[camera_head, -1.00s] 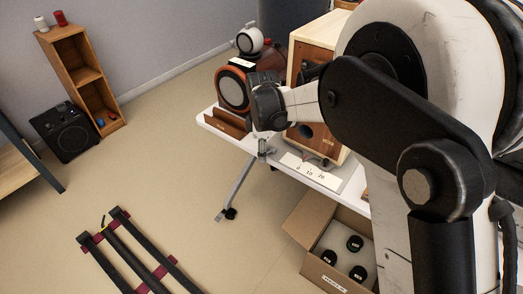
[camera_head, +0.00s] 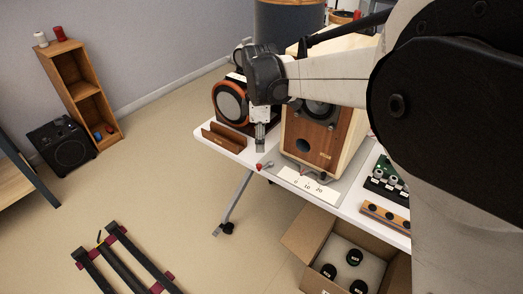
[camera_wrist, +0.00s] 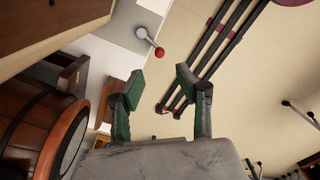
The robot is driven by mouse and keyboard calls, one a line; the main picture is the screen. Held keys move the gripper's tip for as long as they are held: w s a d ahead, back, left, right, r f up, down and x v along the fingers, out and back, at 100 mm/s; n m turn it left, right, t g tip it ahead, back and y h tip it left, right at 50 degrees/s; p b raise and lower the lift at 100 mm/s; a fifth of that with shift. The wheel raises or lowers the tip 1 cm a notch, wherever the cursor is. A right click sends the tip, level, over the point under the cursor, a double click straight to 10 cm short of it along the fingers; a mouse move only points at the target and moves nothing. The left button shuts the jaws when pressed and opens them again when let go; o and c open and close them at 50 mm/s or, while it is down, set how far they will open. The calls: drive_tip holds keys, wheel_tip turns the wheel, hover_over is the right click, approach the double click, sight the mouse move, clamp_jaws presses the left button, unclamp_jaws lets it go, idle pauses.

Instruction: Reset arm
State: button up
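My gripper (camera_head: 260,147) hangs fingers-down above the left part of the white table, in front of the wooden speaker cabinet and right of the orange-rimmed round speaker. In the wrist view its two green-padded fingers (camera_wrist: 160,79) stand apart with nothing between them. My arm reaches in from the right in the head view and hides part of the table and cabinet.
The wooden speaker (camera_head: 322,141) and round speaker (camera_head: 230,103) stand close by. A red-tipped part (camera_head: 263,167) lies near the table's front edge. An open cardboard box (camera_head: 303,237) sits on the floor below.

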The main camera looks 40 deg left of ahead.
drive_tip(key=shift+r, duration=0.7)
drive_tip(key=w+d+r+m+t+p, duration=0.1)
drive_tip(key=d+r+m, duration=0.25)
drive_tip(key=d, duration=0.65)
drive_tip(key=d+r+m, duration=0.3)
drive_tip(key=d+r, duration=0.2)
drive_tip(key=d, duration=0.6)
drive_tip(key=w+d+r+m+t+p, duration=0.1)
drive_tip(key=d+r+m, duration=0.35)
drive_tip(key=d, duration=0.55)
drive_tip(key=s+d+f+m+t, duration=0.1)
drive_tip(key=s+d+m, duration=0.3)
drive_tip(key=d, duration=0.4)
drive_tip(key=s+d+f+m+t, duration=0.1)
drive_tip(key=s+d+m+t, duration=0.1)
drive_tip(key=s+d+m, duration=0.3)
drive_tip(key=s+d+f+m+t, duration=0.1)
drive_tip(key=s+d+m, duration=0.3)
drive_tip(key=d, duration=0.9)
drive_tip(key=shift+s+f+m+t, duration=0.4)
drive_tip(key=shift+s+t, duration=0.15)
drive_tip(key=shift+t, duration=0.05)
